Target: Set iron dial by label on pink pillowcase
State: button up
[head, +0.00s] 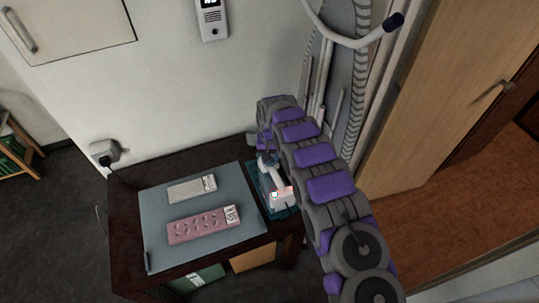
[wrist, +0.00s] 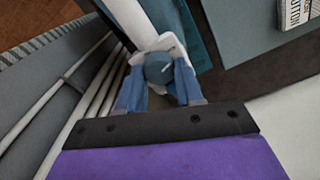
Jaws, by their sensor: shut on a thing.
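The white iron (head: 277,190) rests on a teal stand at the right of the table, with red lights at its near end. In the wrist view, its round blue-grey dial (wrist: 159,68) sits between the blue fingers of my gripper (wrist: 158,82). My gripper is shut on the dial. A pale mark shows on the dial, but its setting is not readable. The pink pillowcase (head: 195,227) lies folded on the board, with a white label (head: 232,214) too small to read in the head view.
A grey ironing pad (head: 160,241) covers much of the dark table (head: 128,245). A beige folded cloth (head: 190,188) with a label lies behind the pillowcase. A label (wrist: 299,11) ending in "TTON" shows in the wrist view. Pipes and a hose stand close behind my arm.

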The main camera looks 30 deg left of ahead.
jog(key=shift+m+p, duration=0.3)
jog(key=shift+m, duration=0.7)
jog(key=o, duration=1)
jog(key=shift+o, duration=0.2)
notch_tip(320, 180, up, 17)
jog(key=p, duration=0.2)
jog(key=shift+r, duration=0.1)
